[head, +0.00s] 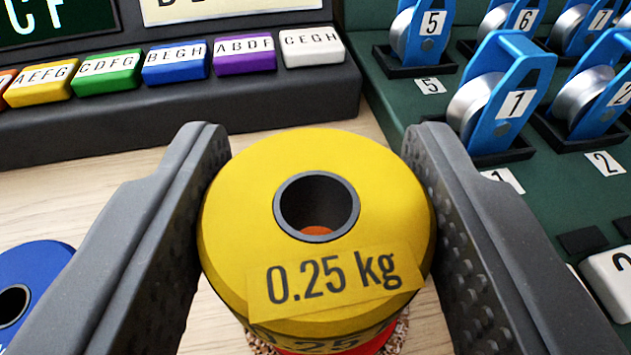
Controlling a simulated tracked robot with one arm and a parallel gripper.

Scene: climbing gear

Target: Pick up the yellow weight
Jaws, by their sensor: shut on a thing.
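The yellow weight (245,195) is a thick disc with a dark-rimmed centre hole and a label reading 0.25 kg. It fills the middle of the head view. My gripper (318,190) has one dark grey finger on each side of it and is shut on the yellow weight. Something red (375,345) shows below the weight, and orange shows through its hole. Most of what lies beneath is hidden, so I cannot tell whether the weight touches it.
A blue weight (40,270) lies at the lower left. A dark panel (200,115) with coloured lettered buttons stands behind. At the right, a green board (385,70) holds several blue numbered pulleys (500,95). Pale wooden table (150,170) shows between them.

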